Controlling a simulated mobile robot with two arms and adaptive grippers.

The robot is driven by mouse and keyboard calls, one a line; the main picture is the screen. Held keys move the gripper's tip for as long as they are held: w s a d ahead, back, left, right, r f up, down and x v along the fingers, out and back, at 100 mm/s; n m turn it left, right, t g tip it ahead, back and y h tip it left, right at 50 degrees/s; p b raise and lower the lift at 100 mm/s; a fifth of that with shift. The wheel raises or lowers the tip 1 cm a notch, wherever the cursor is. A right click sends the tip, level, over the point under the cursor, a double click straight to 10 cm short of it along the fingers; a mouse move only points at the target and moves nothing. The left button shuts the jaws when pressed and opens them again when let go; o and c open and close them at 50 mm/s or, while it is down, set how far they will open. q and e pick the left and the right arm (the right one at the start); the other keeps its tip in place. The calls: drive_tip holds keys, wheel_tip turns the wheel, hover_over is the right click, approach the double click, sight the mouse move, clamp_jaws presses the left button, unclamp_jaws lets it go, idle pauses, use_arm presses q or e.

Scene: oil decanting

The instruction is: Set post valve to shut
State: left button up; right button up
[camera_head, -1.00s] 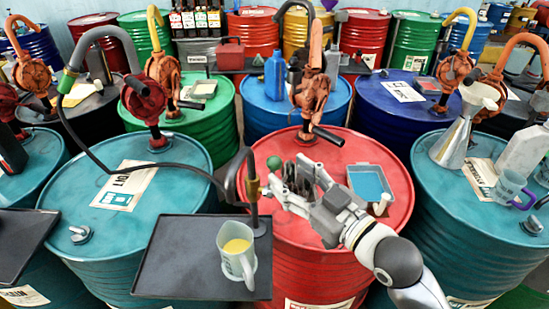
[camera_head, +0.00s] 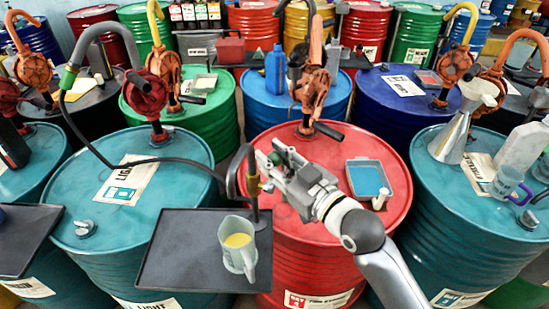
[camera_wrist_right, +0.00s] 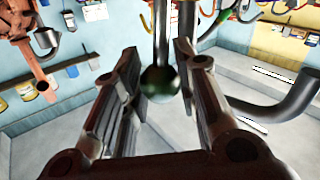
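The post valve (camera_head: 252,185) is a dark curved pipe with a brass-coloured fitting, standing at the right rear of the black tray (camera_head: 185,240). Its round green knob (camera_wrist_right: 160,83) on a thin rod shows between the fingers in the right wrist view. My right gripper (camera_head: 272,162) is open beside the post, its two fingers on either side of the knob with gaps visible. In the head view the fingers largely cover the knob. A cup (camera_head: 238,250) with yellow liquid stands on the tray below the post. My left gripper is not in view.
A black hose (camera_head: 110,165) runs from the red pump (camera_head: 146,93) towards the post. The red drum (camera_head: 345,225) beneath my right gripper carries a blue-filled tray (camera_head: 368,180). Teal drums stand on both sides, and a metal funnel (camera_head: 455,130) is at the right.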

clamp_jaws()
drive_tip(key=shift+s+a+f+n+y+b, duration=0.25)
drive_tip(key=shift+s+n+b, duration=0.35)
drive_tip(key=shift+b, duration=0.45)
drive_tip(key=s+a+f+n+y+b, duration=0.2)
drive_tip(key=s+f+n+y+b, duration=0.5)
drive_tip(key=n+b, duration=0.5)
drive_tip(key=shift+s+a+f+n+b, duration=0.15)
drive_tip(key=shift+f+n+b, duration=0.25)
drive_tip(key=shift+f+b, duration=0.7)
drive_tip(key=shift+r, duration=0.1)
